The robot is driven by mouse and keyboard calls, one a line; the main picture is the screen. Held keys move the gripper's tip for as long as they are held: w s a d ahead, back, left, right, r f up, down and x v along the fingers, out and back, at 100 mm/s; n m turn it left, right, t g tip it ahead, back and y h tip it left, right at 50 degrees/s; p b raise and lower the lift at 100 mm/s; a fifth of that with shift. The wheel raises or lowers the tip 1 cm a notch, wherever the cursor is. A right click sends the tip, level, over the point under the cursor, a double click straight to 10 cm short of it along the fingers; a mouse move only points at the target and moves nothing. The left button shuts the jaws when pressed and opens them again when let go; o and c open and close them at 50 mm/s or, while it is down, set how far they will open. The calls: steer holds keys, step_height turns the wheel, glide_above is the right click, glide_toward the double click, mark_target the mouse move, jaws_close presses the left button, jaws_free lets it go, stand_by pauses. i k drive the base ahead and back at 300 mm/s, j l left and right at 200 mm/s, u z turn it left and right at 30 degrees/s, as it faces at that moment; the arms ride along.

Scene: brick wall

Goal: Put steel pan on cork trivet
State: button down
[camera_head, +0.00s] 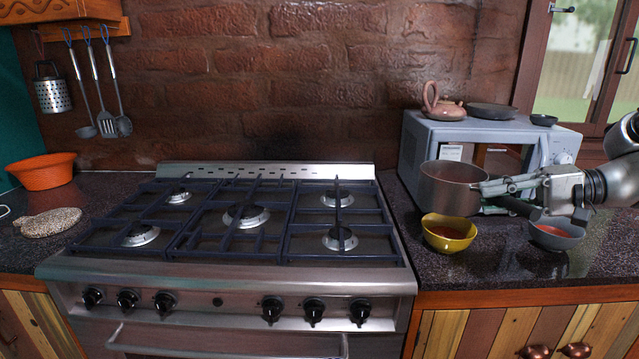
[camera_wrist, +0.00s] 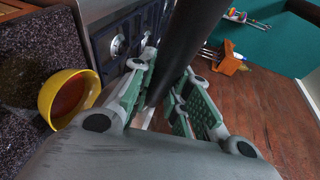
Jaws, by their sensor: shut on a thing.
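The steel pan (camera_head: 450,190) is at the right, in front of the microwave and behind the yellow bowl. Its bottom is partly hidden, so I cannot tell whether it touches the counter. My gripper (camera_head: 500,190) reaches in from the right and is shut on the pan's dark handle (camera_head: 522,208). In the wrist view the black handle (camera_wrist: 192,45) runs between the green-padded fingers of my gripper (camera_wrist: 162,95). The cork trivet (camera_head: 50,222), a flat speckled pad, lies on the left counter with nothing on it.
The stove (camera_head: 235,225) lies between pan and trivet, its burners bare. A yellow bowl (camera_head: 449,236) and a grey bowl (camera_head: 556,236) with red contents stand at the right counter's front. The microwave (camera_head: 480,145) stands behind. An orange bowl (camera_head: 42,174) is behind the trivet.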

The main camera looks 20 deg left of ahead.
mark_target(41, 234)
steer(key=k+j+u, duration=0.2)
steer(key=j, duration=0.9)
steer(key=j+u, duration=0.15)
steer(key=j, duration=0.95)
steer(key=j+u, duration=0.1)
steer(key=j, duration=0.6)
steer(key=i+j+u, duration=0.1)
steer(key=j, duration=0.65)
steer(key=i+j, duration=0.1)
steer(key=j, duration=0.6)
steer(key=k+u, duration=0.05)
